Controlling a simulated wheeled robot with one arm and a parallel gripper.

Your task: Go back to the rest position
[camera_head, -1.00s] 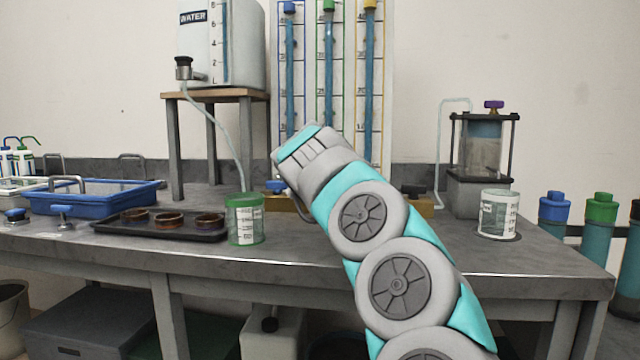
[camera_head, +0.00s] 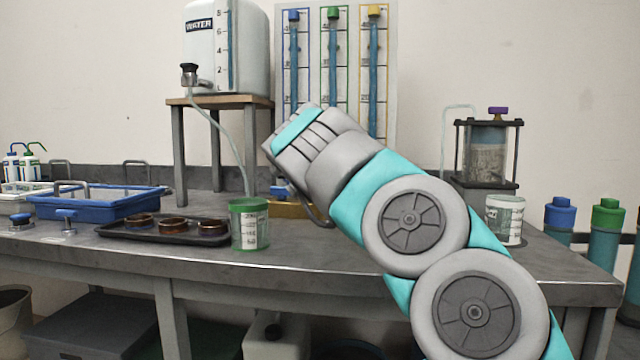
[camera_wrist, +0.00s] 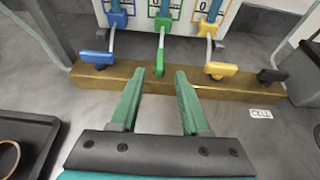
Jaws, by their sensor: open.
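My gripper (camera_wrist: 158,95) shows in the wrist view with its two green fingers apart and nothing between them. The green lever lies just ahead of the gap between the fingertips; I cannot tell a touch. In the head view my arm rises in front of the bench, and my gripper is hidden behind it.
A green-rimmed cup (camera_head: 249,224) stands near the bench (camera_head: 300,262) front edge. A black tray (camera_head: 110,231) with dishes and a blue tray (camera_head: 95,206) are at left. A water tank (camera_head: 212,50) sits on a stand. A white cup (camera_head: 504,220) stands at right.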

